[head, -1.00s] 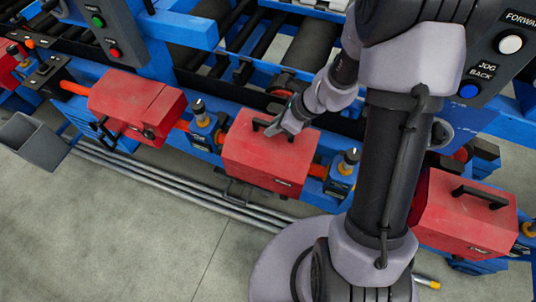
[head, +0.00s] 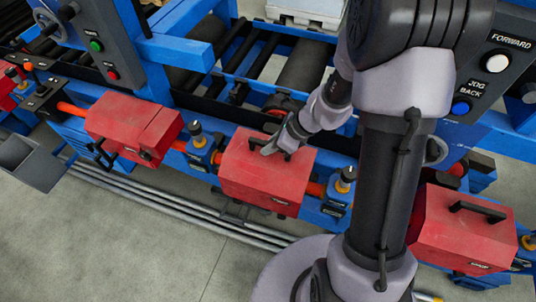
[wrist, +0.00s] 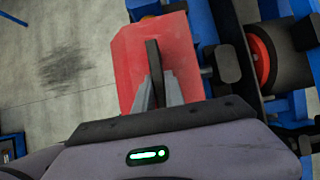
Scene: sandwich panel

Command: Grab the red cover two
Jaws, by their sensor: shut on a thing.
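The middle red cover (head: 262,188) is a box-shaped hood with a black handle (head: 284,156) on its top. It sits on the blue machine frame and its lid looks closed. My gripper (head: 268,149) is at this handle. In the wrist view, the fingers (wrist: 157,92) are closed around the black handle (wrist: 153,62), with the red cover (wrist: 182,50) beneath and beyond. Two similar red covers stand apart from it: one at left (head: 133,127) and one at right (head: 462,232), the right one partly behind my arm.
A control panel with black, white and blue buttons (head: 497,63) is at upper right. Black rollers (head: 302,65) lie behind the covers. Grey pipes (head: 140,196) run along the floor side. Open concrete floor (head: 130,245) is in front.

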